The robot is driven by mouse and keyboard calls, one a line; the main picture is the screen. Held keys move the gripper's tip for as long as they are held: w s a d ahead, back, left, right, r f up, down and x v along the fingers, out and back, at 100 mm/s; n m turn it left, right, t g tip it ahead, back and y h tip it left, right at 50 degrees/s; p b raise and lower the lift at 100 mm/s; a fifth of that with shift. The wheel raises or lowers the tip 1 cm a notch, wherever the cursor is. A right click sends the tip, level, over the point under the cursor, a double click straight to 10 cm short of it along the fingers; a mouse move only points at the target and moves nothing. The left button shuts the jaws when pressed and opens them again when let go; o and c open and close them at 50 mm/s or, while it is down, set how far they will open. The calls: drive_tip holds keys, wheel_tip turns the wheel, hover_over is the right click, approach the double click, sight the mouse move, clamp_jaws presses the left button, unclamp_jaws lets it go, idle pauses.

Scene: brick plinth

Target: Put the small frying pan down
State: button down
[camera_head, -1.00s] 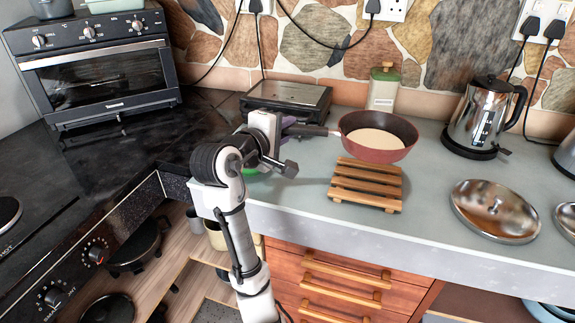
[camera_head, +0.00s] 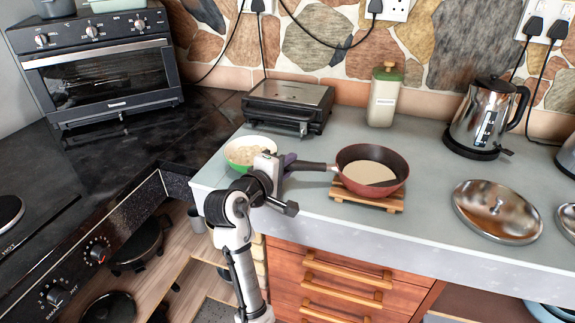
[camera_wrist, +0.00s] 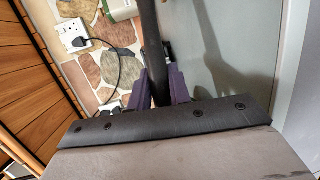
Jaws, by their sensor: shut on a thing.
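The small frying pan (camera_head: 372,171) is red outside with a pale cream inside and a dark handle. In the head view it sits over the wooden slatted trivet (camera_head: 366,198), covering most of it. I cannot tell whether its base touches the slats. My gripper (camera_head: 287,163) is at the pan's left, shut on the handle. In the wrist view the dark handle (camera_wrist: 152,50) runs up between the purple fingers of my gripper (camera_wrist: 160,90). The pan's bowl is not clearly visible there.
A bowl (camera_head: 250,150) with pale contents stands just behind my gripper. A black grill (camera_head: 288,105), a green-lidded jar (camera_head: 384,95) and a kettle (camera_head: 485,117) stand along the back. A metal lid (camera_head: 495,211) lies at right. The counter front between trivet and lid is clear.

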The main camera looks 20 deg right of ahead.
drive_tip(key=shift+f, duration=0.15)
drive_tip(key=c, duration=1.3)
unclamp_jaws()
